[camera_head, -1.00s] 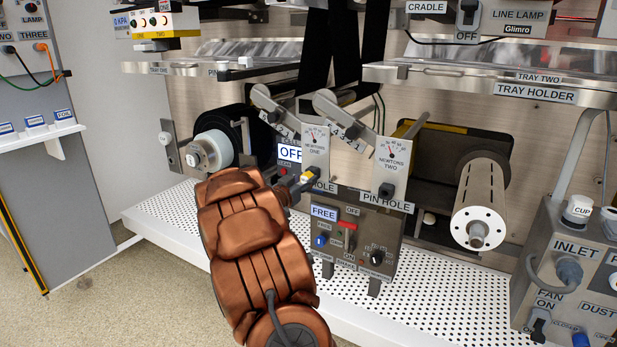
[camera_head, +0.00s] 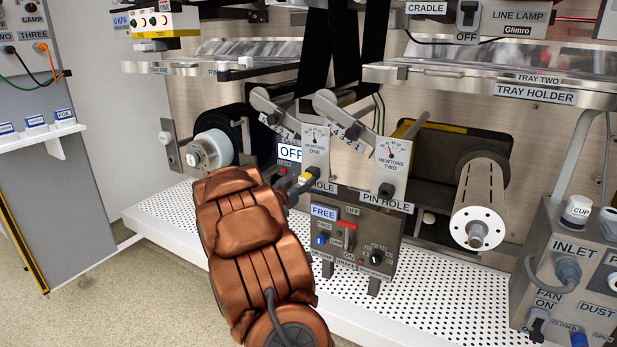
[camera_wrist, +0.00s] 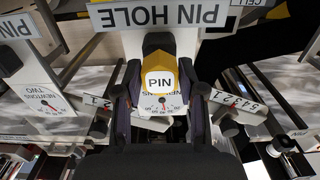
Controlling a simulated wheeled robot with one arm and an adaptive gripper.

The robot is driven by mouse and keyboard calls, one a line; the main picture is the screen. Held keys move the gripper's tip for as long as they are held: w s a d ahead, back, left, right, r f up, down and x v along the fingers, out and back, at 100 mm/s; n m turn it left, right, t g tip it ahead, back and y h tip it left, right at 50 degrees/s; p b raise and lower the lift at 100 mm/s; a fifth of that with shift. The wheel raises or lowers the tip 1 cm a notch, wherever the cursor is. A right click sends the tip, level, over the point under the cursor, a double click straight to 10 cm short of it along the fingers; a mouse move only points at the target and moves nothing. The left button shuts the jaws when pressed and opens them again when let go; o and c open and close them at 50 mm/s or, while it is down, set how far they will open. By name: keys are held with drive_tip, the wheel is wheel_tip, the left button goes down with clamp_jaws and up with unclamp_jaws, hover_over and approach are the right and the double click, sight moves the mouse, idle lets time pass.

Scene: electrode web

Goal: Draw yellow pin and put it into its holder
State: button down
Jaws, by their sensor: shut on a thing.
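The yellow pin (camera_head: 307,178) is at the lower end of the Newtons One dial plate (camera_head: 316,150), by a partly covered hole label. In the wrist view its white face reading PIN (camera_wrist: 160,82) sits between my two fingers. My gripper (camera_head: 297,187) is shut on it; the fingers also show in the wrist view (camera_wrist: 160,95). A black block (camera_wrist: 157,44) is right behind the pin, below the PIN HOLE label (camera_wrist: 150,16). I cannot tell how far the shaft is in the hole.
A control box (camera_head: 350,235) with a red lever and knobs stands below the dials. A white roll (camera_head: 209,150) is left of my arm, a larger roller (camera_head: 481,200) to the right. Dark web strips (camera_head: 345,45) hang above. The perforated shelf (camera_head: 430,290) is mostly clear.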

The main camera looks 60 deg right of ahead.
drive_tip(key=shift+a+p, duration=0.6)
drive_tip(key=shift+a, duration=1.2)
drive_tip(key=shift+d+r+p, duration=0.1)
drive_tip(key=shift+d+p, duration=1.05)
drive_tip(key=shift+d, duration=1.4)
idle(0.4)
drive_tip(key=c, duration=0.6)
unclamp_jaws()
drive_tip(key=a+p, duration=0.1)
drive_tip(key=a, duration=0.8)
drive_tip(key=shift+s, duration=0.15)
idle(0.7)
